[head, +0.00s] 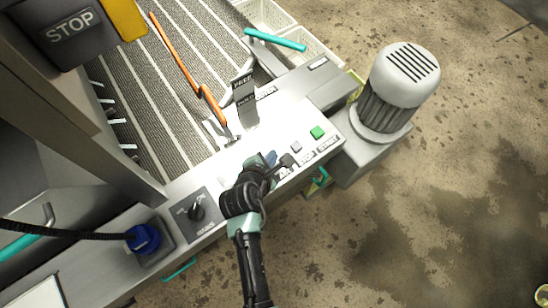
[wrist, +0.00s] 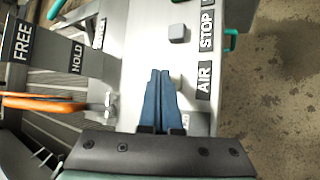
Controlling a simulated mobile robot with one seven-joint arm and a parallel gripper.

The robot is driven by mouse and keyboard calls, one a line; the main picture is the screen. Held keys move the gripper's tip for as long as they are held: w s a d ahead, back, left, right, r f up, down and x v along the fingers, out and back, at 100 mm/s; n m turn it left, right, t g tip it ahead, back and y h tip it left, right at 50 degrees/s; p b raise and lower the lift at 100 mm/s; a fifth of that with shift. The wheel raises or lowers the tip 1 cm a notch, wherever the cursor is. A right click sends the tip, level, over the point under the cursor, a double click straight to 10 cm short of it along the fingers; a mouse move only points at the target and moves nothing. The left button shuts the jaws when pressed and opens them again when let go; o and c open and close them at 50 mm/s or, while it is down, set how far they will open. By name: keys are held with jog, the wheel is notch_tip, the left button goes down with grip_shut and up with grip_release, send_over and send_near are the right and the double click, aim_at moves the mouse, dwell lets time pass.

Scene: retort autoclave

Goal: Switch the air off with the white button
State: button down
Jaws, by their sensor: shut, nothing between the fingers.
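My gripper (head: 271,155) is over the control panel (head: 240,155), its blue fingers shut together and empty. In the wrist view the closed fingertips (wrist: 160,72) point along the panel, left of the AIR label (wrist: 204,79). I cannot tell whether the fingertips touch the panel. A grey square button (wrist: 177,33) stands uncovered by the STOP label (wrist: 207,30); it also shows in the head view (head: 296,147).
A green button (head: 317,132) is beyond the grey one. A black rotary knob (head: 196,212) and a blue plug (head: 143,239) are to the left. The FREE/HOLD lever plate (head: 244,92) and orange bar (head: 212,104) rise behind. A motor (head: 397,85) stands at the right.

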jog(key=shift+f, duration=0.2)
jog(key=shift+f, duration=0.25)
jog(key=shift+f+b, duration=0.4)
jog(key=shift+f, duration=0.15)
dwell(0.9)
jog(key=shift+r, duration=0.15)
jog(key=shift+r+p, duration=0.8)
jog(key=shift+p, duration=0.3)
jog(key=shift+r, duration=0.1)
notch_tip(320, 180, up, 5)
jog(key=p, duration=0.5)
jog(key=shift+p, duration=0.3)
